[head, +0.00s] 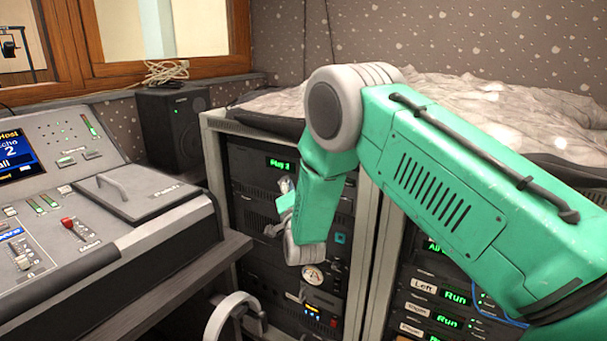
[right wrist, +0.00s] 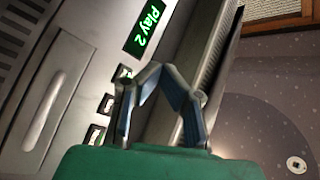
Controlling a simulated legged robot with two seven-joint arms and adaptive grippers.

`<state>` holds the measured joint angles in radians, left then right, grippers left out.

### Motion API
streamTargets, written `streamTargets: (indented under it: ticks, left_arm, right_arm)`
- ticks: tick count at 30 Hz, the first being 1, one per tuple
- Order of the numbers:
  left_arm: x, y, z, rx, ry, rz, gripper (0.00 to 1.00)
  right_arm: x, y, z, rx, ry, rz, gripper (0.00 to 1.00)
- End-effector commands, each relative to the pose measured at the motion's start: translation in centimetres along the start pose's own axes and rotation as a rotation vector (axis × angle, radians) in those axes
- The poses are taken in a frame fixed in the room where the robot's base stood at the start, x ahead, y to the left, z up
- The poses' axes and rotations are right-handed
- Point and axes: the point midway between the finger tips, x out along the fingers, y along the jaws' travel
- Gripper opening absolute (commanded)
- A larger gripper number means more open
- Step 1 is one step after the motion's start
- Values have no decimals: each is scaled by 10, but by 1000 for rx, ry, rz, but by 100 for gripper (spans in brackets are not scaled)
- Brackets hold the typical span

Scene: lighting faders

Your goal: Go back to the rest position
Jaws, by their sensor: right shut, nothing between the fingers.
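My right arm comes in from the right in the head view, bent at a grey joint, with its forearm hanging in front of the equipment rack (head: 287,165). My right gripper (head: 285,190) is partly hidden behind the forearm, to the right of the lighting console (head: 140,235) and clear of it. In the right wrist view the two fingers of the gripper (right wrist: 163,75) come together with nothing between them. The console carries a red fader knob (head: 67,222) and a pale fader knob (head: 22,260). My left gripper does not show.
A second rack (head: 440,300) with green displays stands right of the first, partly behind my arm. A black speaker (head: 172,125) stands behind the console. A pale curved object (head: 228,315) is low in front. A crumpled cover (head: 470,105) lies over the racks.

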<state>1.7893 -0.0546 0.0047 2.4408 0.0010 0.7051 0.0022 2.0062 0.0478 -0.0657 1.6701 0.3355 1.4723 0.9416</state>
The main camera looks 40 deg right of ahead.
Motion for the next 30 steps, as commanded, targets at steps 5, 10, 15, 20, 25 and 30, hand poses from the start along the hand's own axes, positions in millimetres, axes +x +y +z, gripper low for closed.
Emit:
streamTargets:
  ticks: [5,10,15,20,25,30]
  left_arm:
    - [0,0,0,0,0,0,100]
    - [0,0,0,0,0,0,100]
    - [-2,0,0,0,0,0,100]
    - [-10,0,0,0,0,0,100]
    - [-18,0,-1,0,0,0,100]
    - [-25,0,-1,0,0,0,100]
  right_arm:
    - [0,0,0,0,0,0,0]
    - [0,0,0,0,0,0,0]
    - [-17,17,14,-60,-68,55,0]
    - [-85,71,55,-265,-311,220,0]
    - [-198,129,87,-532,-675,386,0]
    - [-324,166,88,-761,-1067,488,0]
